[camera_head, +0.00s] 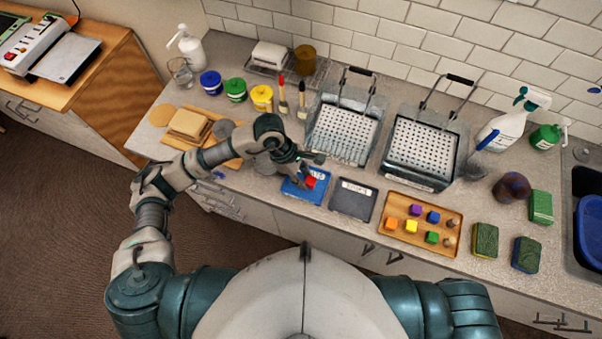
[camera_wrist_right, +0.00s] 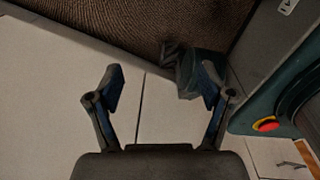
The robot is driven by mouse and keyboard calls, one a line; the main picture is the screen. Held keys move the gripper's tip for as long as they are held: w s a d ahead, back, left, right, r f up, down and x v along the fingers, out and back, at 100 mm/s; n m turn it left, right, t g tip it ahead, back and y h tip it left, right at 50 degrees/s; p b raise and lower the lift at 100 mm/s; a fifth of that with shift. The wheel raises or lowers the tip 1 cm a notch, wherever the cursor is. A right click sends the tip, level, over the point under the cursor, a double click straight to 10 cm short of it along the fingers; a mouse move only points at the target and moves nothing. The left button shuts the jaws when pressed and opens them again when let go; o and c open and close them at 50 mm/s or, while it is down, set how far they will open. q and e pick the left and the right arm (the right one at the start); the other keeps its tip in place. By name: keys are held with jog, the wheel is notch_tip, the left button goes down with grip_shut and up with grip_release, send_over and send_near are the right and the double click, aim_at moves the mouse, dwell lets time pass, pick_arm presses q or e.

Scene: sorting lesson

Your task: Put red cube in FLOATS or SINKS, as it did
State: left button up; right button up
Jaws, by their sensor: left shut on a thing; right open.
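The red cube (camera_head: 311,182) is at my left gripper (camera_head: 307,174), which is shut on it, over the blue tray (camera_head: 292,192). I cannot tell whether the cube touches the tray floor. The blue tray has a white label, partly hidden by the gripper. A dark grey tray (camera_head: 351,205) with a white label stands just right of it and looks empty. The labels are too small to read surely. My right gripper (camera_wrist_right: 160,85) is open and empty in the right wrist view, in front of pale cabinet doors. It does not show in the head view.
A wooden tray (camera_head: 396,240) with several coloured blocks lies right of the dark tray. Two clear tanks with perforated baskets (camera_head: 342,135) (camera_head: 424,150) stand behind. Sponges (camera_head: 485,239) lie at right. Paint pots (camera_head: 236,90) and a wooden board (camera_head: 228,163) are at left.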

aim_at(300, 177)
pick_arm(q)
jog(key=shift+w+a, duration=0.3)
jog(key=shift+a, duration=0.05)
jog(key=shift+w+a+f+p, duration=0.35)
jog(key=shift+w+a+f, duration=0.2)
notch_tip(300, 177, down, 2)
jog(key=shift+d+f, duration=0.2)
jog(key=shift+f, duration=0.1)
jog(key=shift+d, duration=0.25)
jog(key=o, duration=0.9)
jog(key=shift+o, duration=0.6)
jog(key=shift+a, duration=0.2)
pick_arm(e)
jog(key=shift+w+a+r, duration=0.35)
jog(key=shift+a+r, duration=0.15)
jog(key=shift+r, duration=0.1)
jog(key=shift+a+r, duration=0.1)
